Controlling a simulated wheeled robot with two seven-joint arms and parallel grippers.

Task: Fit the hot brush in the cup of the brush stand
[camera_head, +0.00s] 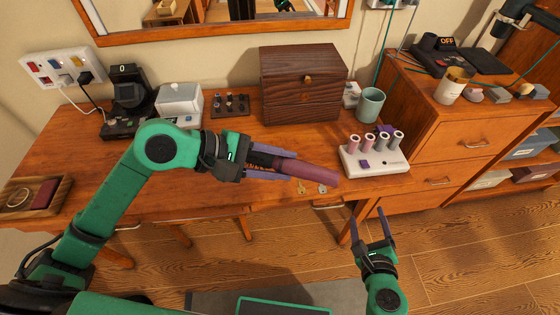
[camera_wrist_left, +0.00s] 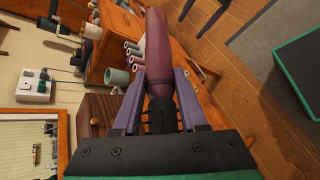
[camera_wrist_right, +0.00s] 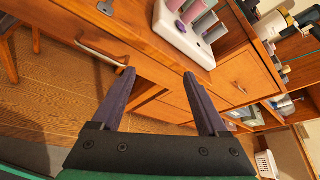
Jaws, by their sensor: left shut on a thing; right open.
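The hot brush (camera_head: 312,174) has a mauve barrel and a dark handle. My left gripper (camera_head: 288,165) is shut on its dark handle and holds it above the desk's front edge, barrel pointing right and slightly down. In the left wrist view the barrel (camera_wrist_left: 157,45) extends beyond the fingers. A round grey-green cup (camera_head: 370,104), which looks like the stand's cup, is upright at the back right, apart from the brush; its inside is partly visible. It also shows in the left wrist view (camera_wrist_left: 117,76). My right gripper (camera_head: 368,222) is open and empty, in front of the desk.
A white base with several upright rollers (camera_head: 375,158) stands in front of the cup. A dark wooden box (camera_head: 301,85) is left of the cup. A taller drawer cabinet (camera_head: 460,128) rises at right. Keys (camera_head: 302,187) lie near the desk's front edge.

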